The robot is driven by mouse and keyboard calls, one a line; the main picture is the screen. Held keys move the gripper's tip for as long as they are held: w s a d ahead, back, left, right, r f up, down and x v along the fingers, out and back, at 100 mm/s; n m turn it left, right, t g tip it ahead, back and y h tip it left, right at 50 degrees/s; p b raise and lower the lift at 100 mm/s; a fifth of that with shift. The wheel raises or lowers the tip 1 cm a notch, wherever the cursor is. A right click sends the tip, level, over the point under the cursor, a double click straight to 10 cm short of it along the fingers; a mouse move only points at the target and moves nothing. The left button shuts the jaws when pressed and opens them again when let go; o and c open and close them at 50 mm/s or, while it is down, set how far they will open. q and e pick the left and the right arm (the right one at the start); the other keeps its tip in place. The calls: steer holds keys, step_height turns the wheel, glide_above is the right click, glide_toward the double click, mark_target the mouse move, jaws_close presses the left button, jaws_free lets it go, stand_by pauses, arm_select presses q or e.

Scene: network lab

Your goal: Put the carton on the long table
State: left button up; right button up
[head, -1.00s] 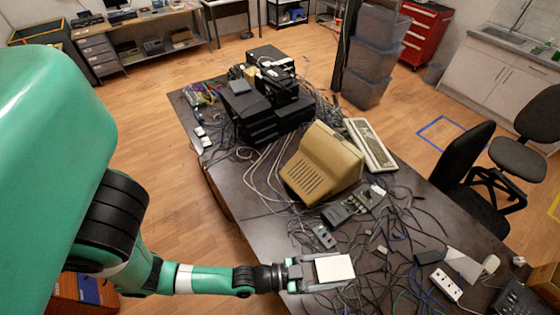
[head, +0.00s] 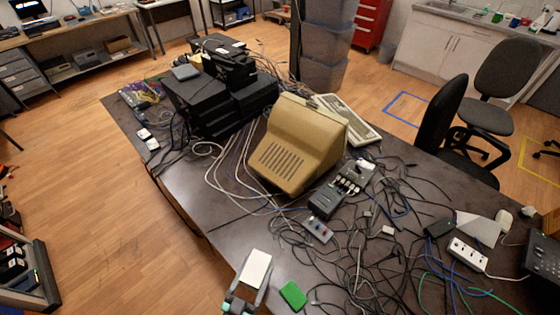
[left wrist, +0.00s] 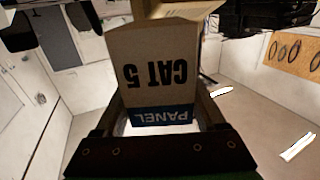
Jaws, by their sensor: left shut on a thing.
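The carton (left wrist: 155,70) is brown cardboard, printed "CAT 5", with a blue band reading "PANEL"; the print is upside down in the left wrist view. It sits between the fingers of my left gripper (left wrist: 163,118), which is shut on it. In the head view the carton (head: 256,268) shows a pale, nearly white face, and my left gripper (head: 248,290) is at the bottom, by the near left edge of the long table (head: 215,205). The gap between carton and tabletop cannot be judged. My right gripper is not in view.
A beige monitor (head: 290,145), keyboard (head: 348,118), stacked black devices (head: 215,95) and tangled cables crowd the table. A flat green piece (head: 293,295) lies right of the carton. The tabletop's left front strip is fairly clear. Chairs (head: 450,130) stand on the right.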

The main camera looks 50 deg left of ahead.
arm_select(q)
steer(key=shift+a+f, duration=0.15)
steer(key=shift+a, duration=0.15)
steer(key=w+a+f+b, duration=0.3)
steer(key=a+f+b, duration=0.6)
steer(key=a+b, duration=0.2)
steer(key=shift+w+a+b, duration=0.25)
steer(key=shift+a+b, duration=0.15)
steer(key=shift+a, duration=0.4)
